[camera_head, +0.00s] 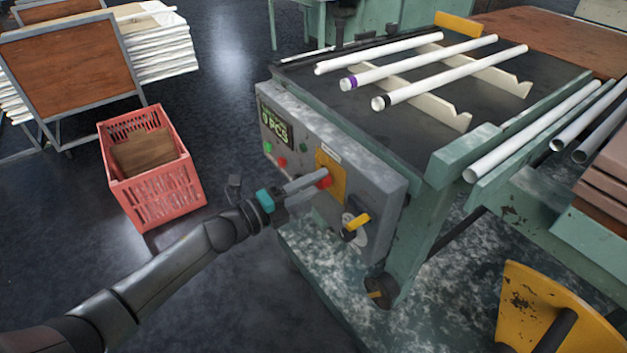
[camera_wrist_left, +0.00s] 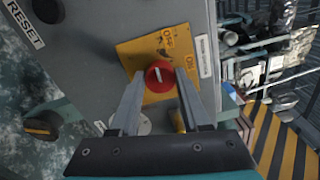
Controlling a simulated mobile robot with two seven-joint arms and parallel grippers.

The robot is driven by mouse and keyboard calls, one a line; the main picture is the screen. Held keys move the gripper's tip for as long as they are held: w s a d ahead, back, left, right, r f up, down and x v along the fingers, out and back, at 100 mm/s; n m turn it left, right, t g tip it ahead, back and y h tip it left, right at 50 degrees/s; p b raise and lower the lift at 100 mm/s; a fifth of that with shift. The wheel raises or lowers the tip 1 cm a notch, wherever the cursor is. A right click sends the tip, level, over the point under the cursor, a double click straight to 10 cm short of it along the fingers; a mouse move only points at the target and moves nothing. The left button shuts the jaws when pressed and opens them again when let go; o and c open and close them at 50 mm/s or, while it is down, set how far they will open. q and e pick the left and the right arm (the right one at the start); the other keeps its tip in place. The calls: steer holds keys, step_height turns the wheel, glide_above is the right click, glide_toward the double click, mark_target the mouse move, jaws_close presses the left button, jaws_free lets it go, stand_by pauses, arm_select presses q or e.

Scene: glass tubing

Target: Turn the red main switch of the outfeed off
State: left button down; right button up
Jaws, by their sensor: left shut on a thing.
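The red main switch (camera_head: 324,181) is a round knob on a yellow plate (camera_head: 338,190) on the front of the grey control box (camera_head: 375,180). In the left wrist view the red knob (camera_wrist_left: 159,76) shows a short white mark and sits between the finger ends. My right gripper is out of view.
A yellow-handled rotary switch (camera_head: 356,224) sits close below the red one. A lit display (camera_head: 277,126) and small buttons (camera_head: 281,161) are to its left. Several white tubes (camera_head: 420,65) lie above. A red crate (camera_head: 150,185) stands on the floor at left.

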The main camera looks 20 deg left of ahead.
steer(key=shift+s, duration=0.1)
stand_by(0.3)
arm_select(q)
steer(key=shift+c, duration=1.8)
jaws_free()
steer(key=shift+s+a, duration=0.35)
steer(key=shift+s, duration=0.15)
steer(key=p+v, duration=0.2)
steer(key=v, duration=1.2)
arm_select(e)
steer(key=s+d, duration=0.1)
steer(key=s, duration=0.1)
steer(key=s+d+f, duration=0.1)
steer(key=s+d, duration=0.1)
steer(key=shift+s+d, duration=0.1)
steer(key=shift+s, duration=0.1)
